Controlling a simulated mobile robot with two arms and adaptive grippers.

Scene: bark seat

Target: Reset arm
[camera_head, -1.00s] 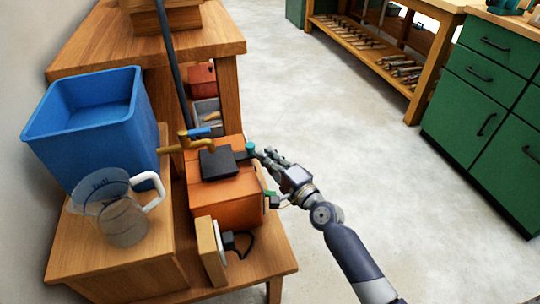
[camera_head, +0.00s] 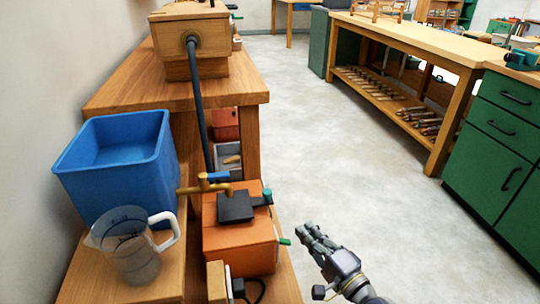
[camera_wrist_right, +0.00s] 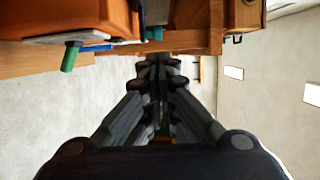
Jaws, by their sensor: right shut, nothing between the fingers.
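My right gripper (camera_head: 312,236) is shut and empty in the head view. It hangs over the floor to the right of the orange box (camera_head: 240,245), apart from it. The right wrist view shows its fingers (camera_wrist_right: 160,68) together, with the orange box (camera_wrist_right: 70,18) and its green-tipped lever (camera_wrist_right: 70,56) at the upper left. The box stands on the low wooden bench and has a dark lid plate and a brass tap (camera_head: 205,187) beside it. My left gripper is not in view.
A blue bin (camera_head: 115,165) and a measuring jug (camera_head: 135,250) stand left of the orange box. A wooden box with a dark hose (camera_head: 197,100) sits on the table behind. Green drawers (camera_head: 500,140) stand at the right. The middle floor (camera_head: 330,140) is clear.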

